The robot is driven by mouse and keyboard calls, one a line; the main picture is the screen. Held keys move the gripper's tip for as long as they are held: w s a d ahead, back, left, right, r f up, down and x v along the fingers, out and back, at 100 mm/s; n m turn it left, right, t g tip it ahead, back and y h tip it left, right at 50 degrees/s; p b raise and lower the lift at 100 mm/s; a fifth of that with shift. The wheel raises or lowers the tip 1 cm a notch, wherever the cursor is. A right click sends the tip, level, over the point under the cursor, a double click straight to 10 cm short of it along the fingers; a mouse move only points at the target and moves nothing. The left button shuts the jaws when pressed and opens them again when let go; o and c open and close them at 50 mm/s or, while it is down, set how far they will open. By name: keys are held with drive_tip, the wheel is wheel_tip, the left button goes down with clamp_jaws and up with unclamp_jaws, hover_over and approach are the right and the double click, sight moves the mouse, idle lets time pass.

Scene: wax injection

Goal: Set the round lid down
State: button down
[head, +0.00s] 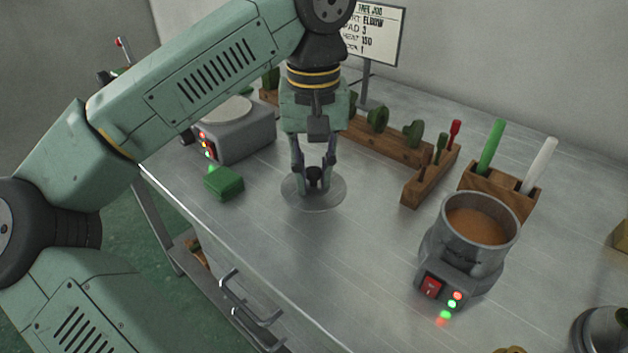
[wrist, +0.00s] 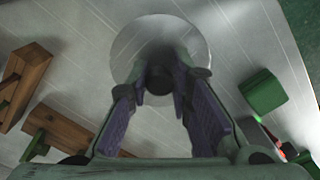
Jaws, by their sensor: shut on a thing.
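The round lid (head: 330,198) is a flat, clear disc with a dark knob on top. It is at the middle of the metal table, lying flat at or very close to the surface; I cannot tell if it touches. My gripper (head: 312,180) points straight down over it and is shut on the dark knob. In the wrist view the lid (wrist: 185,42) shows as a pale disc beyond the fingertips, with the knob between the fingers of my gripper (wrist: 160,85).
A green block (head: 224,183) lies just left of the lid, near a grey heater box (head: 238,130). A wooden rack (head: 388,143) stands behind. A wax pot (head: 470,245) with brown contents stands at right. Bare table lies between lid and pot.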

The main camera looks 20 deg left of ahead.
sight(314, 188)
drive_tip(key=shift+w+a+f+p, duration=0.1)
drive_tip(key=shift+w+f+p, duration=0.1)
drive_tip(key=shift+f, duration=0.7)
drive_tip(key=shift+w+f+p, duration=0.1)
drive_tip(key=shift+w+f, duration=0.05)
drive_tip(key=shift+f, duration=0.75)
drive_tip(key=shift+f, duration=0.2)
drive_tip(key=c, duration=1.5)
unclamp_jaws()
drive_tip(key=shift+o, duration=0.2)
wheel_tip(314, 188, up, 12)
drive_tip(key=shift+r, duration=0.25)
